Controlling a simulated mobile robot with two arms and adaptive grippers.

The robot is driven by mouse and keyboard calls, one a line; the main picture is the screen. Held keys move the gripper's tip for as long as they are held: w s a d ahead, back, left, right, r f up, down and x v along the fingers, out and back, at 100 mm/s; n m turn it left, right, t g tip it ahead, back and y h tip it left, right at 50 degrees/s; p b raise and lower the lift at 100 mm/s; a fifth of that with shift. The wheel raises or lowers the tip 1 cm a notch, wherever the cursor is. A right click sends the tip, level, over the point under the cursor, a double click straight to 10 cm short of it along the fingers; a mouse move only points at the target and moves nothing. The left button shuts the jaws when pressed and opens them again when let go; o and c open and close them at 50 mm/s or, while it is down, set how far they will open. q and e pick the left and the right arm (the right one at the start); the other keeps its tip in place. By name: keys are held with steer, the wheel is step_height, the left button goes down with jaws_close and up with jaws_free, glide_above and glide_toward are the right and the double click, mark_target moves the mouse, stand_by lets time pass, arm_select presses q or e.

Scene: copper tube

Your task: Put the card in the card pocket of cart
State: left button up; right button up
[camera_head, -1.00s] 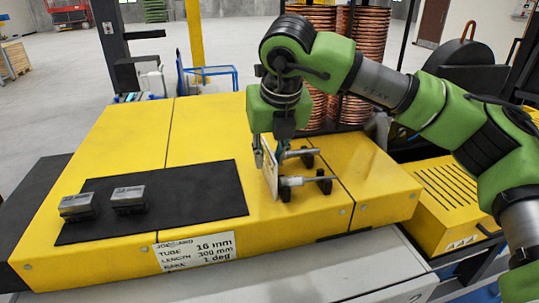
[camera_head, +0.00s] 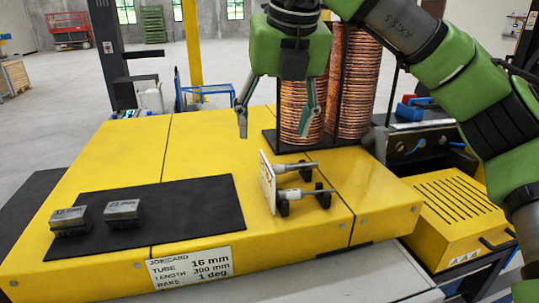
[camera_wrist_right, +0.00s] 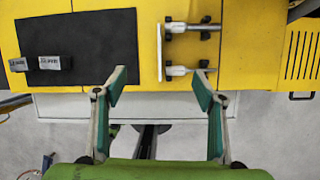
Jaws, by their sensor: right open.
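A white job card (camera_head: 190,265) with printed tube, length and angle values lies against the front edge of the yellow bench top (camera_head: 225,150). I cannot make out a card pocket or whether the card sits in one. My right gripper (camera_head: 272,134) is open and empty above the bench, in front of the copper coils. Its two spread fingers also show in the right wrist view (camera_wrist_right: 164,98). Below it stands a thin white upright plate (camera_head: 267,182) with two metal rods beside it; the fingers are apart from it. My left gripper is not in view.
A black mat (camera_head: 180,215) holds two grey marked blocks, a left one (camera_head: 69,221) and a right one (camera_head: 123,213). Tall copper coils (camera_head: 358,90) stand behind. A yellow slotted box (camera_head: 455,215) is at the right. The bench's back left is clear.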

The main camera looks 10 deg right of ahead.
mark_target(267, 161)
steer(key=o, duration=0.7)
steer(key=m, duration=0.1)
steer(key=w+d+r+m+g+p, duration=0.1)
steer(key=m, duration=0.1)
steer(key=m+y+p, duration=0.1)
steer(key=m, duration=0.1)
steer(key=shift+w+d+r+g, duration=0.2)
steer(key=shift+d+r+g, duration=0.05)
steer(key=shift+d+g, duration=0.05)
steer(key=shift+c, duration=0.2)
steer(key=w+d+m+g+y+p, duration=0.3)
steer(key=d+m, duration=0.1)
steer(key=m, duration=0.8)
steer(key=p+x, duration=0.2)
steer(key=x, duration=0.4)
steer(key=a+p+x, duration=0.1)
steer(key=p+x, duration=0.1)
steer(key=x, duration=0.4)
steer(key=shift+w+a, duration=0.15)
steer(key=shift+a+f, duration=0.1)
steer(key=shift+f, duration=0.4)
